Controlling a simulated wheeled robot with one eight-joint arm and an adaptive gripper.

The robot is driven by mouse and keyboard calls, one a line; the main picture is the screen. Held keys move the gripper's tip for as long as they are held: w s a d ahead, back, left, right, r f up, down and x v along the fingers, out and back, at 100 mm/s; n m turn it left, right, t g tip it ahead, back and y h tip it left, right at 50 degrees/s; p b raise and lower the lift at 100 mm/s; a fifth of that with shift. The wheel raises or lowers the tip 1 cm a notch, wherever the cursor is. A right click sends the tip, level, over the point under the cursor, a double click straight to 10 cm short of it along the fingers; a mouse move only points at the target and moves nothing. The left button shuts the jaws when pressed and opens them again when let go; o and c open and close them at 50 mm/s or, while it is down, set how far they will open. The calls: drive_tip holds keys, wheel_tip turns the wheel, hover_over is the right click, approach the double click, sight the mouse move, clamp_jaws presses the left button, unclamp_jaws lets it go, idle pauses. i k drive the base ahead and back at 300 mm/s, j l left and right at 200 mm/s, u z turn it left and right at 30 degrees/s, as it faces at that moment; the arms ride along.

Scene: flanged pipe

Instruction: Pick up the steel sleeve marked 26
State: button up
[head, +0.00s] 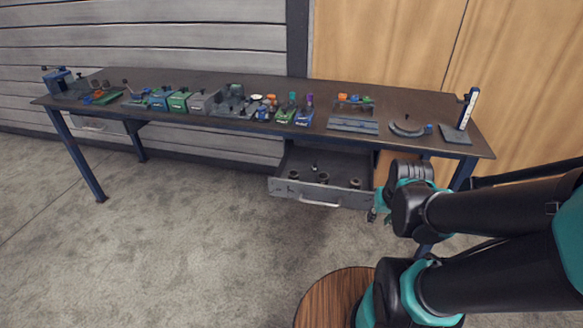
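A grey drawer (283,188) is pulled out under the workbench. Several small dark, ring-like parts stand in it: one on the left (294,175), one in the middle (323,178) and one on the right (355,183). A smaller piece (315,167) is behind them. They may be sleeves, but no number can be read on any of them at this size. My gripper (374,214) is small and partly hidden by my arm, just right of the drawer's front right corner. It appears apart from the parts in the drawer. Its fingers are too small to tell open from shut.
The long dark workbench (215,83) carries vises, green and blue boxes and small tools. A flat grey plate (353,125) and an upright gauge (468,108) are at its right. A round wooden top (325,295) is in front. The carpet before the drawer is clear.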

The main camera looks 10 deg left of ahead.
sight(293, 174)
drive_tip(key=i+j+u, duration=0.1)
drive_tip(key=i+u, duration=0.15)
drive_tip(key=i, duration=0.25)
drive_tip(key=j+z, duration=0.35)
drive_tip(key=j, duration=0.2)
drive_tip(key=j+z, duration=0.3)
drive_tip(key=j, duration=0.25)
drive_tip(key=j+z, duration=0.35)
drive_tip(key=j, duration=0.15)
drive_tip(key=k+l+u, duration=0.1)
drive_tip(key=l+u, duration=0.4)
drive_tip(key=l, duration=0.9)
